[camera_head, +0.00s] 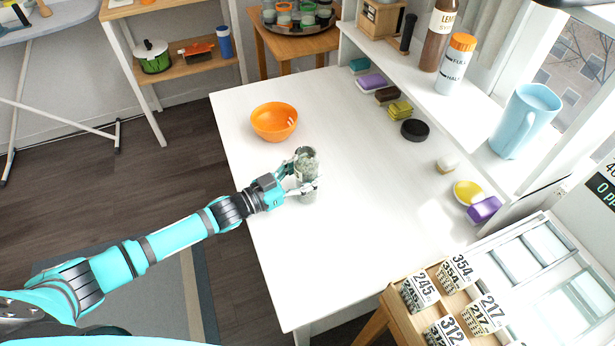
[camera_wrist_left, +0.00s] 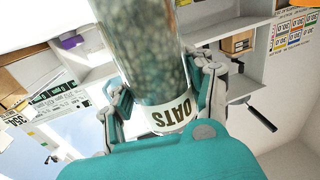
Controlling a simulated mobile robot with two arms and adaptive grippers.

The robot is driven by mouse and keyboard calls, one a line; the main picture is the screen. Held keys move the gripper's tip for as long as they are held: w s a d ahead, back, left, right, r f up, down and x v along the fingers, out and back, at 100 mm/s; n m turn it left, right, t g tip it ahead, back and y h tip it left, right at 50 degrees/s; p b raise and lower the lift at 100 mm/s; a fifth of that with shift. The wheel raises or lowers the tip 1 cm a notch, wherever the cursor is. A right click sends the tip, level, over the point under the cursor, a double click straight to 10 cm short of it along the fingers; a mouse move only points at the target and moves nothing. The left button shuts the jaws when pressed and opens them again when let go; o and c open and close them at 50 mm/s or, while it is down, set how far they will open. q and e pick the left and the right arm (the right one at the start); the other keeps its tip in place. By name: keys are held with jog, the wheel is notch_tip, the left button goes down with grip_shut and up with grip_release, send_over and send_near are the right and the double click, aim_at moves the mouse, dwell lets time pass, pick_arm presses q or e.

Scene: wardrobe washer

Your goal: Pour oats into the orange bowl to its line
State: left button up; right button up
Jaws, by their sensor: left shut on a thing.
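The orange bowl (camera_head: 274,121) sits on the white table (camera_head: 350,220) near its far left part; its inside looks empty from here. My left gripper (camera_head: 302,187) is shut around a clear jar (camera_head: 306,165) a little nearer than the bowl and to its right. In the left wrist view the jar (camera_wrist_left: 145,50) is filled with speckled greyish-green contents and has a white label reading OATS, upside down in that view. The fingers (camera_wrist_left: 160,90) press on both sides of it. I cannot tell whether the jar touches the table. The bowl's line is not visible. My right gripper is not in view.
Along the table's right side lie sponges (camera_head: 371,82), a black round item (camera_head: 414,130), a yellow dish (camera_head: 468,193) and a purple block (camera_head: 485,209). A shelf above holds bottles and a blue pitcher (camera_head: 525,120). The table's middle is clear.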

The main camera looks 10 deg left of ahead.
aim_at(299, 162)
pick_arm(q)
jog(key=shift+r+p, duration=2.35)
jog(key=shift+r, duration=0.25)
